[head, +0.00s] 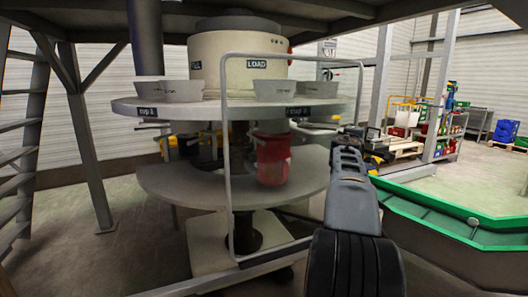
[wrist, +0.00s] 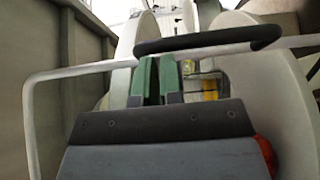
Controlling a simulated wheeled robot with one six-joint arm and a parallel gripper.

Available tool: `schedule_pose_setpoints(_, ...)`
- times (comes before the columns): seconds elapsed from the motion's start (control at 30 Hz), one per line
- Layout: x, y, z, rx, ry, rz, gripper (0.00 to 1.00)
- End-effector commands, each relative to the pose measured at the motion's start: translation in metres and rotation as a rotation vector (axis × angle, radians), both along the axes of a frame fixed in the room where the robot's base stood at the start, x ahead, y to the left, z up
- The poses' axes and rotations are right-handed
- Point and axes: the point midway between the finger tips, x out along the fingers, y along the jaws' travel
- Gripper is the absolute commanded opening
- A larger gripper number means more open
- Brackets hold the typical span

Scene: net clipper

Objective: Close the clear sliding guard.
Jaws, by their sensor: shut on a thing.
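The clear sliding guard (head: 228,155) is a see-through panel in a rounded grey tube frame, standing in front of the round two-level machine (head: 230,106). Its frame also crosses the wrist view (wrist: 85,70), with a dark handle bar (wrist: 205,40) along it. My gripper (head: 350,133) reaches the guard's right side in the head view. In the wrist view my gripper's green fingers (wrist: 156,65) are close together at the handle, shut on it; the exact contact is partly hidden. The machine's front and left cups show beside and through the panel.
A red container (head: 272,160) stands on the machine's lower level, behind the panel. Pale bowls (head: 168,91) sit on the upper level. A green-rimmed trough (head: 450,225) lies at the right. A ladder (head: 22,130) and posts stand at the left.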

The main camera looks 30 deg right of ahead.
Motion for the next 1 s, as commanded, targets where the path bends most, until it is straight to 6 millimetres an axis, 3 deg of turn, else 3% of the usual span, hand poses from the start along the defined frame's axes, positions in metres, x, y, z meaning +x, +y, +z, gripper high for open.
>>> schedule_pose_setpoints(0.17, -0.004, 0.002, 0.001, -0.004, 0.000, -0.015, 0.00)
schedule_pose_setpoints(0.43, 0.010, 0.049, 0.000, -0.008, -0.001, 0.003, 0.00)
schedule_pose_setpoints(0.7, -0.013, 0.099, 0.001, -0.006, -0.001, 0.003, 0.00)
schedule_pose_setpoints(1.0, -0.025, 0.130, 0.000, -0.004, 0.001, 0.002, 0.00)
